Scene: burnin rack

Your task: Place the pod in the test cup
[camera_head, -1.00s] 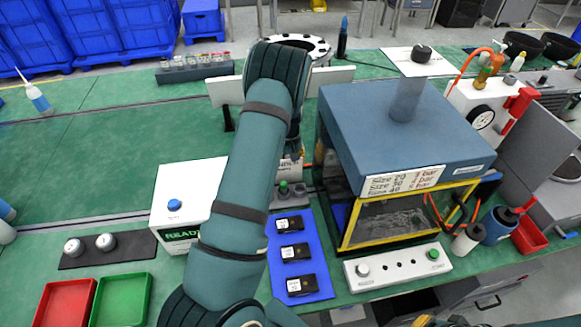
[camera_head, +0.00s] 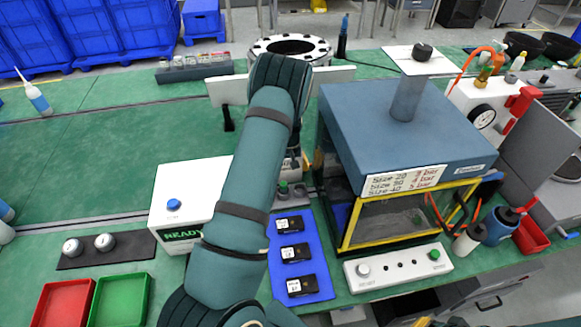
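Several black boxes with pale labels, possibly pods, lie in a column on a blue mat (camera_head: 318,262): an upper box (camera_head: 289,226), a middle box (camera_head: 295,253) and a lower box (camera_head: 301,286). I cannot tell which thing is the pod, and I cannot make out the test cup for sure. A blue-topped chamber (camera_head: 425,135) with a yellow-framed clear front stands right of the mat. My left arm rises through the middle and bends down at its top. Its gripper is mostly hidden behind the arm, near a small cluttered spot left of the chamber. My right gripper is not seen.
A white box (camera_head: 180,190) with a blue button and READY display stands left of my arm. A black strip (camera_head: 130,250) with two round knobs, a red tray (camera_head: 63,305) and a green tray (camera_head: 120,300) lie at left. A button panel (camera_head: 398,270) fronts the chamber.

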